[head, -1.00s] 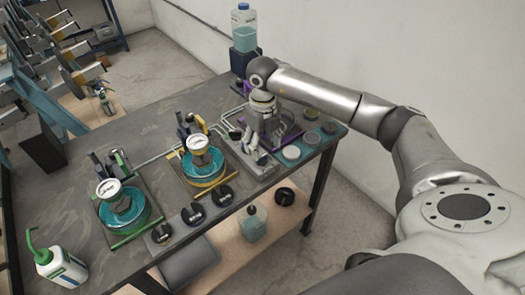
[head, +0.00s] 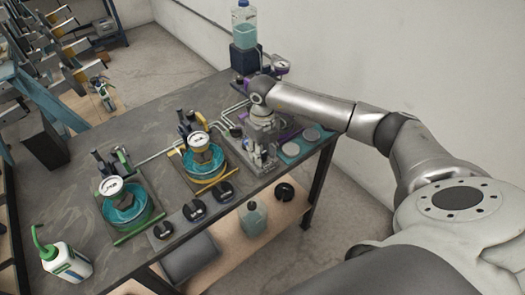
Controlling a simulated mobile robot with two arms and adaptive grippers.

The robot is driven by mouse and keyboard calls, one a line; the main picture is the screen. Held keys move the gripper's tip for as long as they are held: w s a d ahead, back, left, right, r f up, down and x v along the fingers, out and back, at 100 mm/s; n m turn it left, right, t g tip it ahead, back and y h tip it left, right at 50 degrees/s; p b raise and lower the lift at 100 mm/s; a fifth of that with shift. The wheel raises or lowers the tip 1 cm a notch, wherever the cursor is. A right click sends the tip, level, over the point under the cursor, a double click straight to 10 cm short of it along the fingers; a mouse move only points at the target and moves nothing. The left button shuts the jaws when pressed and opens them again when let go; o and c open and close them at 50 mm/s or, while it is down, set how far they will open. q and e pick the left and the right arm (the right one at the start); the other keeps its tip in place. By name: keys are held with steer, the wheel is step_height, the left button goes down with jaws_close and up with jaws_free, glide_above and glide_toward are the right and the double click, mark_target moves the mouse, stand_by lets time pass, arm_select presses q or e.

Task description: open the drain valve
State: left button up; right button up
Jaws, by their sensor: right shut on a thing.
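Three small stations stand on the grey bench. The green one (head: 130,232) is at left, the yellow one (head: 213,180) in the middle and the purple one (head: 289,128) at right. The green and yellow ones each show a dial gauge and a teal round body. My right gripper (head: 258,160) points down at the purple station and is shut on a part there. The gripper hides that part, so I cannot make out the drain valve or its position. A gauge (head: 281,66) with a purple part shows behind my wrist. My left gripper is out of view.
Several black knobs (head: 194,210) line the bench's front edge. A white bottle with a green spout (head: 66,262) stands at the front left. A clear bottle of teal liquid (head: 245,27) stands at the back corner. The bench (head: 75,195) is bare at far left.

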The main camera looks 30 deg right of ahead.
steer(key=shift+m, duration=0.3)
steer(key=shift+c, duration=0.2)
steer(key=m+b, duration=0.1)
steer(key=m, duration=0.1)
steer(key=shift+m, duration=0.3)
steer(key=m+b, duration=0.1)
steer(key=m, duration=0.3)
steer(key=shift+a, duration=0.1)
steer(key=m+b, duration=0.1)
steer(key=m, duration=0.3)
steer(key=shift+w+a, duration=0.1)
steer(key=shift+w+r+m, duration=0.1)
steer(key=shift+m, duration=1.8)
steer(key=o, duration=1)
